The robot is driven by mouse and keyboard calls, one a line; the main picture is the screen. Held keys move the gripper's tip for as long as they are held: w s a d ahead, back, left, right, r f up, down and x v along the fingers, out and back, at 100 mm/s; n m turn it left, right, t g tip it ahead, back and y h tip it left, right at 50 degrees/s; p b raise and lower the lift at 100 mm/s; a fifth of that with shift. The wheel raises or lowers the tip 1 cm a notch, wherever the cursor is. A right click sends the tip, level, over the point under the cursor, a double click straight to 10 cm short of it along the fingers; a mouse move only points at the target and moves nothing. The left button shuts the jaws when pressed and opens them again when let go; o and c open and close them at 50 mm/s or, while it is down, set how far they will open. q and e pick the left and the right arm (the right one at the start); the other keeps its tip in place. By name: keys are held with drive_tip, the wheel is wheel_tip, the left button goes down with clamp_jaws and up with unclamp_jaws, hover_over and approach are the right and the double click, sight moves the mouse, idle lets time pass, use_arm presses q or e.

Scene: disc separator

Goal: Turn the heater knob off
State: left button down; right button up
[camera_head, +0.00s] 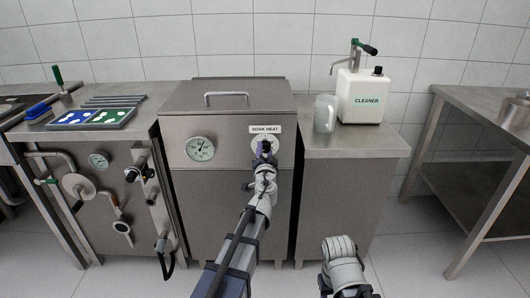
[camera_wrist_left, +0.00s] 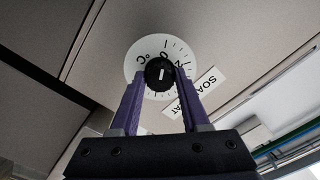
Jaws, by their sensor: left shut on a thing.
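The heater knob (camera_wrist_left: 160,73) is a round black knob with a short white line, set on a white dial plate (camera_wrist_left: 133,67) with tick marks. In the left wrist view my left gripper's two purple fingers reach up to either side of the knob, and the gripper is shut on it. The white line points roughly towards the top of that picture, near printed marks. In the head view my left gripper (camera_head: 264,150) is at the dial below the SOAK HEAT label (camera_head: 265,129) and hides most of the knob.
The knob is on the front of a steel tank (camera_head: 225,110) with a lid handle and a round gauge (camera_head: 200,148). A clear jug (camera_head: 325,113) and a white cleaner bottle (camera_head: 361,96) stand on the counter to the right. Pipes and valves are on the left unit.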

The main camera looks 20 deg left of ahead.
use_arm(q)
drive_tip(key=shift+c, duration=1.9)
unclamp_jaws()
drive_tip(key=v, duration=0.8)
